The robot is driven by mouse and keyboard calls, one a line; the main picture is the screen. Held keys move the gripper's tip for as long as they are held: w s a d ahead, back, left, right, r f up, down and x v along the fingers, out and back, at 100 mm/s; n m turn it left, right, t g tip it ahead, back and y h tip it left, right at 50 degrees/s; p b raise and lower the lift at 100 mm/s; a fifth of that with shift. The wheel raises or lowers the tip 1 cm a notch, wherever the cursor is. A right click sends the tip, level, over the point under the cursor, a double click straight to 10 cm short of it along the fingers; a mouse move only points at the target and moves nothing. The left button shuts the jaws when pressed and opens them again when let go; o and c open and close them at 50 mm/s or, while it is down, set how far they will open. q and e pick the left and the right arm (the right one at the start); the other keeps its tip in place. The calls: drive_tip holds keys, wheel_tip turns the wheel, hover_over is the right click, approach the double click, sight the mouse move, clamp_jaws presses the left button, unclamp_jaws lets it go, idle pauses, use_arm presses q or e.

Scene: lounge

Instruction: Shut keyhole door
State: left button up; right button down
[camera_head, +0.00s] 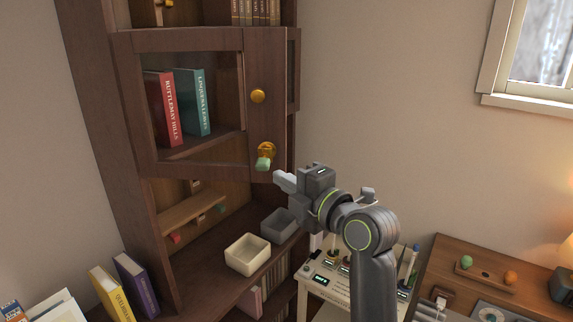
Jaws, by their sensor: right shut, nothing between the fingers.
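The keyhole door (268,65) is a dark wooden door on the tall corner cabinet, with a glazed opening on its left. It has a round golden knob (258,96) and, below that, a golden keyhole plate (267,148). A pale green key piece (263,163) sticks out at the keyhole plate. I cannot tell whether the door is fully closed. My right gripper (281,180) is shut and empty, just below and right of the green key piece, seemingly apart from it. My left gripper is not in view.
Behind the glazed opening stand a red book (164,108) and a teal book (194,102). Below are a cream box (247,255) and a grey box (279,225). A small white table (335,292) and a wooden desk (470,257) stand at the right.

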drive_tip(key=shift+w+d+p, duration=0.25)
drive_tip(key=shift+w+p, duration=0.2)
drive_tip(key=shift+w, duration=0.8)
